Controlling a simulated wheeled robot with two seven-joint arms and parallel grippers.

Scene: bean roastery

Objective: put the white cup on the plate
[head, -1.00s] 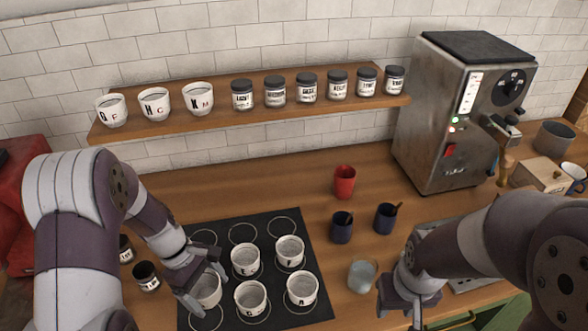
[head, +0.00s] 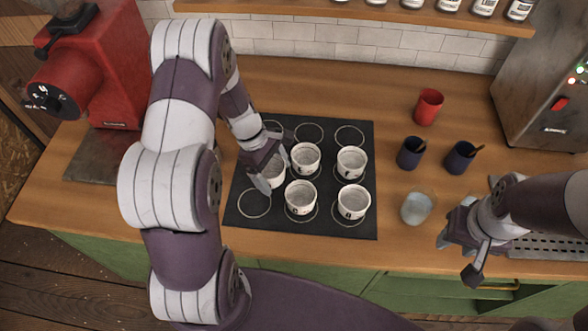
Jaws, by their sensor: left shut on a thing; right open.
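My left gripper (head: 262,178) is shut on a white cup (head: 275,174) at the left side of the black mat (head: 325,226). The fingers partly hide this cup, and I cannot tell whether it touches the mat. Several other white cups with dark letters stand upright on ringed spots, such as one at the mat's front right (head: 353,203). My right gripper (head: 462,248) is open and empty, right of the mat near the counter's front edge. I cannot make out a clear plate in the head view.
A red grinder (head: 112,75) stands at the left back. A red cup (head: 428,106), two dark blue cups (head: 411,152) (head: 459,157) and a glass (head: 416,208) stand right of the mat. A steel machine (head: 540,100) is at the right. The shelf (head: 380,12) hangs behind.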

